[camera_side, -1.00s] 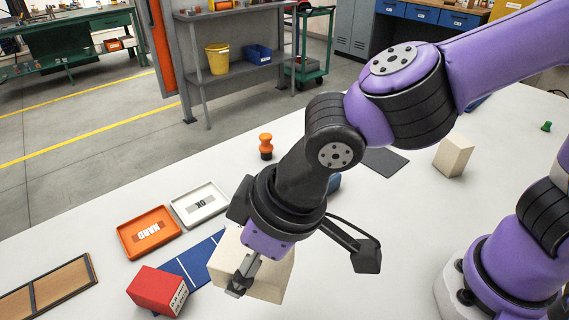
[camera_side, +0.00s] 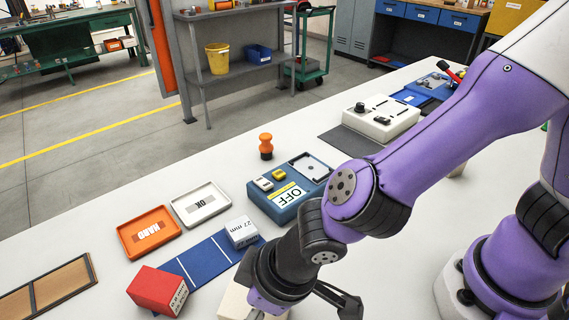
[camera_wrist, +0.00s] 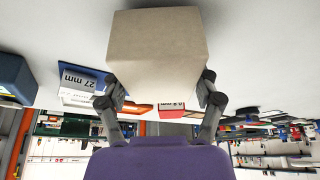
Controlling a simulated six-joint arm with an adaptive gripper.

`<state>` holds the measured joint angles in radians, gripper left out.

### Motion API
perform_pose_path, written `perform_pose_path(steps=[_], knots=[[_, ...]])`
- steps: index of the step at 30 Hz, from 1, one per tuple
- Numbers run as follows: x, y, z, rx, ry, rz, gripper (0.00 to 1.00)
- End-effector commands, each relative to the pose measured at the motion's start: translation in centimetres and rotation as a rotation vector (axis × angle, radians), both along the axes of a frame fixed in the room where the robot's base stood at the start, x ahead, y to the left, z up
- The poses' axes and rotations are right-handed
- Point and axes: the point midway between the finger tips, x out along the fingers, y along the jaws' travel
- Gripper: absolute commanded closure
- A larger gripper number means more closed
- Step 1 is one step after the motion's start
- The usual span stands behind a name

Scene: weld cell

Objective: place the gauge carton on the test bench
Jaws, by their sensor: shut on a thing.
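My gripper (camera_wrist: 158,92) is shut on a plain cream carton (camera_wrist: 158,45), a finger on each side. No label shows on it, so I cannot tell whether it is the gauge carton. In the side view, this carton (camera_side: 230,304) is at the bottom edge, mostly covered by my wrist; my fingertips are hidden there.
A white 27 mm box (camera_side: 242,232) and a red box (camera_side: 157,290) stand at a blue striped mat (camera_side: 205,262). An orange tray (camera_side: 127,240), a white tray (camera_side: 186,214) and an orange-topped stamp (camera_side: 266,146) are behind.

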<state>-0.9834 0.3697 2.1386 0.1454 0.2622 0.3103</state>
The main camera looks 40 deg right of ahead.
Motion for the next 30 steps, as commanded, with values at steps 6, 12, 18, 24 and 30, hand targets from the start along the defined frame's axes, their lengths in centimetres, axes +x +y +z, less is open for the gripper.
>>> perform_pose_path(steps=[6,12,18,24,30], knots=[[0.01,-0.01,-0.82,0.002,0.0,-0.001,0.82],[0.0,-0.01,-1.02,0.0,0.0,-0.001,0.82],[-0.01,-0.01,-1.1,0.0,0.0,-0.001,0.0],[0.0,0.0,-1.08,0.0,0.0,0.0,0.0],[-0.05,-0.03,-1.03,0.001,0.0,0.0,0.0]])
